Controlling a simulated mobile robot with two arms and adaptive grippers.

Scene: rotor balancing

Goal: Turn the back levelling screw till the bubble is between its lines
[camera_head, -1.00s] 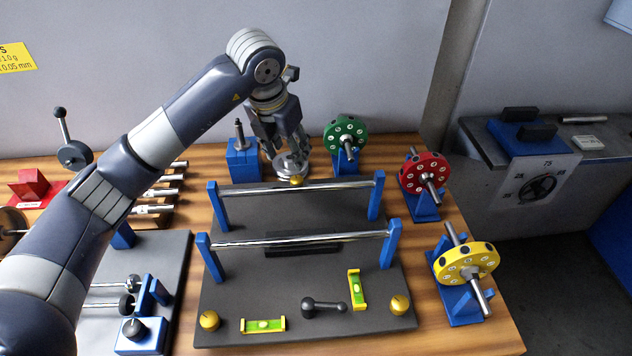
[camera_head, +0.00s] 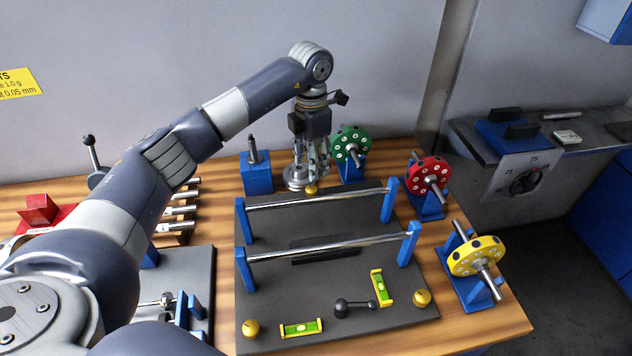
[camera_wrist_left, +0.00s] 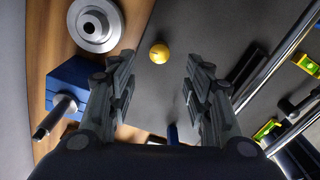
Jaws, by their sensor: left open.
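The back levelling screw is a yellow ball knob (camera_head: 311,189) at the far edge of the dark base plate (camera_head: 350,305); it also shows in the left wrist view (camera_wrist_left: 159,52). My left gripper (camera_head: 311,173) is open, pointing down close to it. In the left wrist view the knob lies just beyond the gap between its fingers (camera_wrist_left: 160,75), untouched. Two green bubble levels sit on the plate: one lies crosswise at front left (camera_head: 301,328), with a pale spot near its middle, the other lengthwise at right (camera_head: 381,287). The exact bubble positions are too small to tell. My right gripper is out of view.
A stepped metal disc (camera_wrist_left: 93,25) and a blue block with a post (camera_head: 256,173) stand left of the knob. A green rotor (camera_head: 351,145) stands to its right. Two shiny rails (camera_head: 320,197) cross the plate just in front. Red and yellow rotors stand farther right.

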